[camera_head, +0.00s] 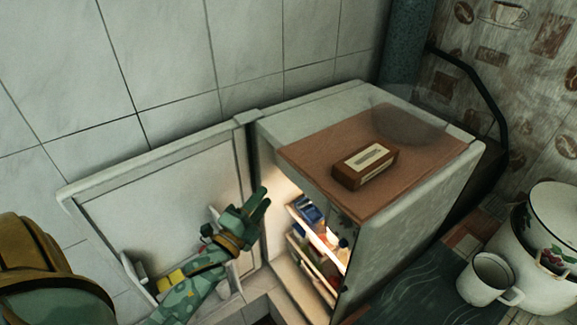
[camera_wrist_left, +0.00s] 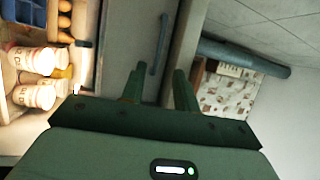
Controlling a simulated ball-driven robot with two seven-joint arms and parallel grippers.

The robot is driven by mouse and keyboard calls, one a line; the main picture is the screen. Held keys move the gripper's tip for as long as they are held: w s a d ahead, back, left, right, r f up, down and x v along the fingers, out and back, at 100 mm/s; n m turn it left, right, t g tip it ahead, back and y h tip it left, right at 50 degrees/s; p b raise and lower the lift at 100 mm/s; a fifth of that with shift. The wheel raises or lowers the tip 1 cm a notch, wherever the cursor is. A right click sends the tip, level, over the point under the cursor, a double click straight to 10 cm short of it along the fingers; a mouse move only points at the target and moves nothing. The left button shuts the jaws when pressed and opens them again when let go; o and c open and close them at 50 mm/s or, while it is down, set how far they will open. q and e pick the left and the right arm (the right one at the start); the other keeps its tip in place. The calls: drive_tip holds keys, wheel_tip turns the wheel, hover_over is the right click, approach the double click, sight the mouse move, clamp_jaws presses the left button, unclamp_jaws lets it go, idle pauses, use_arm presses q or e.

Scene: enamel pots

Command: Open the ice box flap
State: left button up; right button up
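The fridge (camera_head: 420,210) stands with its door (camera_head: 150,215) swung open to the left and its inside lit. In the left wrist view, which looks turned on its side, a grey panel (camera_wrist_left: 122,35) that looks like the ice box flap appears closed. It carries a slim bar handle (camera_wrist_left: 159,45). My left gripper (camera_head: 261,203) is in front of the fridge opening, near its upper part. Its two fingers (camera_wrist_left: 158,84) are apart and empty, pointing at the flap near the handle. I cannot tell the exact gap. The fridge top hides the flap in the head view. My right gripper is out of view.
Bottles and jars (camera_wrist_left: 35,80) fill the shelves beside the flap. A brown box (camera_head: 365,166) lies on the fridge top. The open door with items on its racks is close to my left arm. A white mug (camera_head: 486,280) and enamel pot (camera_head: 535,270) stand at the right.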

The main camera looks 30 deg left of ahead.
use_arm(q)
wheel_tip(320, 180, up, 2)
hover_over(296, 173)
drive_tip(key=s, duration=0.4)
drive_tip(key=shift+s, duration=0.1)
drive_tip(key=shift+b, duration=0.3)
clamp_jaws()
